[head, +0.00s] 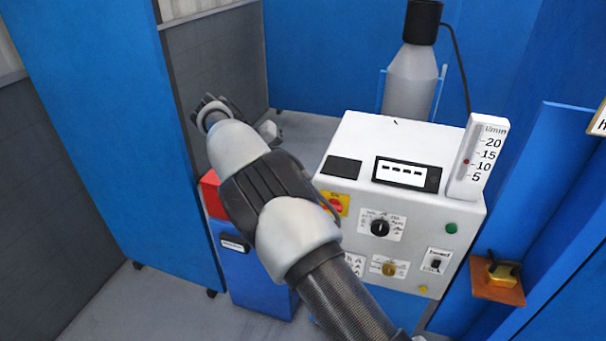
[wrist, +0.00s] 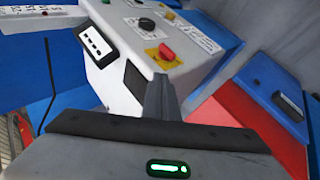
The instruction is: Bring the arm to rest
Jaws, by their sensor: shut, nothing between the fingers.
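My gripper (wrist: 159,82) shows in the wrist view as two grey fingers closed together, with nothing between them. Its fingers point toward the white control box (wrist: 120,45), and I cannot tell the exact gap. In the head view my arm reaches from the lower right up to the left, across the front left of the same box (head: 352,135). The fingers cannot be made out there; my own arm links hide most of that end.
A blue unit with a red top (head: 210,195) stands beside the box, close under my arm. A grey cylinder (head: 408,85) with a black cap stands behind the box. A flow gauge (head: 478,155) rises at its right. Blue panels (head: 110,120) close in the left and back.

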